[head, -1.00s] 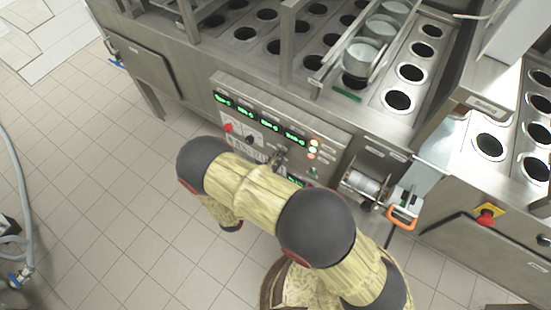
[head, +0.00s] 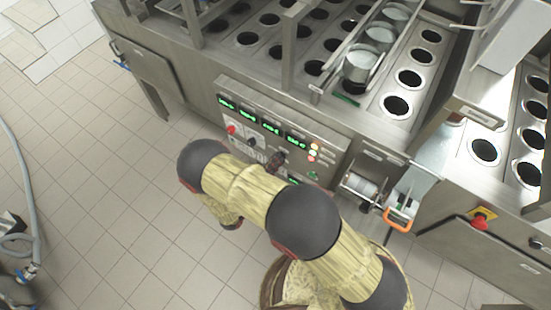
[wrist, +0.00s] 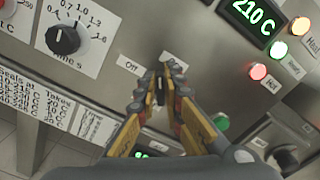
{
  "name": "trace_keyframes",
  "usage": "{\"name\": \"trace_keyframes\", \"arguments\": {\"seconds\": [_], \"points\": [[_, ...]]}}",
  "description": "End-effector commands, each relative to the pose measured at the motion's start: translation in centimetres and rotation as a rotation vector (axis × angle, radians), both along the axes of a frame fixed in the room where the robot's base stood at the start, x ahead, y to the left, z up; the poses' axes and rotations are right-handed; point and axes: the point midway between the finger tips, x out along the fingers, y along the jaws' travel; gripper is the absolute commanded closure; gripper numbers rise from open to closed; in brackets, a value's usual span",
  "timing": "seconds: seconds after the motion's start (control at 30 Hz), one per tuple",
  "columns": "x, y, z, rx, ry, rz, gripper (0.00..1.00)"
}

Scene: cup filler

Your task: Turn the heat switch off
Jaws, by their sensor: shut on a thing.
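The heat switch (wrist: 161,86) is a small dark knob on the steel control panel, between the "Off" label on its left and a partly covered label on its right. My gripper (wrist: 163,80) is shut on the knob in the wrist view, with a fingertip on each side. The fingers hide much of the knob, so its exact setting is hard to tell. In the head view my gripper (head: 275,161) is at the panel front, and the knob itself is hidden there.
The control panel (head: 330,133) carries green displays. In the wrist view a black timer dial (wrist: 62,40) is at upper left, a green button (wrist: 221,121) right of my gripper, and a lit red lamp (wrist: 258,71) at right. Open tiled floor (head: 110,200) lies left.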

Motion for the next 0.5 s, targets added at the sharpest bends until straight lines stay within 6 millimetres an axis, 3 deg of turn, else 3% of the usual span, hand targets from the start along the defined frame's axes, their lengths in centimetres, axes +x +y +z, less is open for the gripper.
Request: {"name": "trace_keyframes", "arguments": {"seconds": [0.5], "points": [[0.42, 0.59, -0.62, -0.383, 0.299, 0.002, 1.00]]}}
